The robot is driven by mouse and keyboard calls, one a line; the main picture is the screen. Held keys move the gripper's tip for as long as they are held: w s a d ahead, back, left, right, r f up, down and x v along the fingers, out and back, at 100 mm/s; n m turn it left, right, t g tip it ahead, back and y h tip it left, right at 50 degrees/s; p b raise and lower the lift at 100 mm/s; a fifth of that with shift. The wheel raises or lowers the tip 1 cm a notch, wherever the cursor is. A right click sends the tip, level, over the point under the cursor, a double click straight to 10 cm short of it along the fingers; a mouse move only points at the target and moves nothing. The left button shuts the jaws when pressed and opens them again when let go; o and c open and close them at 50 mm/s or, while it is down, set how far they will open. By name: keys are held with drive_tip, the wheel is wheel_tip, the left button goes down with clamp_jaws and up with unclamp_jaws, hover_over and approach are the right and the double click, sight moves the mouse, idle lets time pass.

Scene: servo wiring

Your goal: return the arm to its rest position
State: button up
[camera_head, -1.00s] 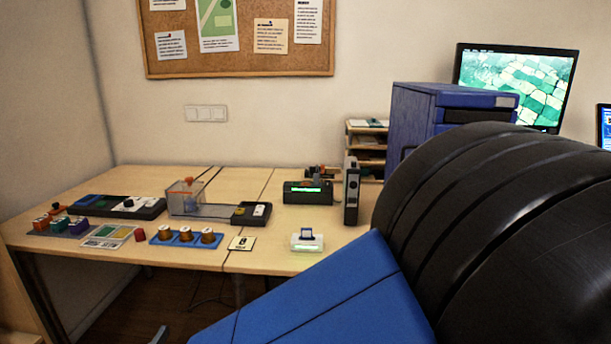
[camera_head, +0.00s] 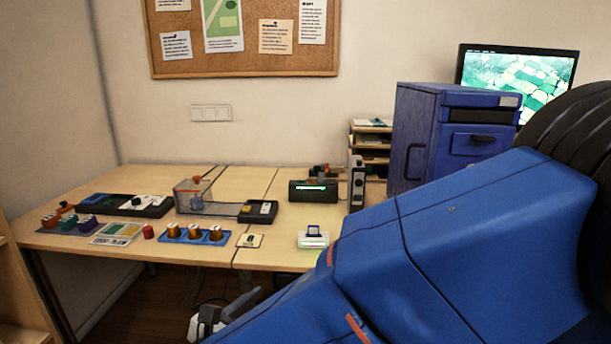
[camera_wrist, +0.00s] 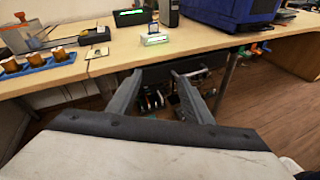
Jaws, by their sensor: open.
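My gripper (camera_wrist: 160,95) shows in the wrist view with its two dark fingers spread apart and nothing between them. It is in front of the table's front edge, with the dark space under the table behind the fingers. In the head view, my gripper (camera_head: 228,307) is small at the bottom, below and in front of the table, partly cut off by my blue arm link. The link fills the lower right of that view. The table (camera_head: 260,255) stands behind it, and the gripper appears apart from it.
On the table are a blue tray (camera_head: 190,239) with copper-coloured spools, a clear box (camera_head: 187,200), a small white device (camera_head: 313,241) and a black unit with a green display (camera_head: 313,191). A blue cabinet (camera_head: 412,150) stands at the back right. Wooden floor (camera_wrist: 268,105) is open at right.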

drive_tip(key=w+d+f+m+g+h, duration=0.2)
drive_tip(key=d+m+g, duration=0.7)
drive_tip(key=d, duration=1.3)
drive_tip(key=s+d+m+y, duration=0.8)
drive_tip(key=s+d+m, duration=0.4)
drive_tip(key=m, duration=0.8)
drive_tip(key=d, duration=0.3)
drive_tip(key=shift+f, duration=0.2)
drive_tip(key=shift+s, duration=0.1)
drive_tip(key=shift+c, duration=0.3)
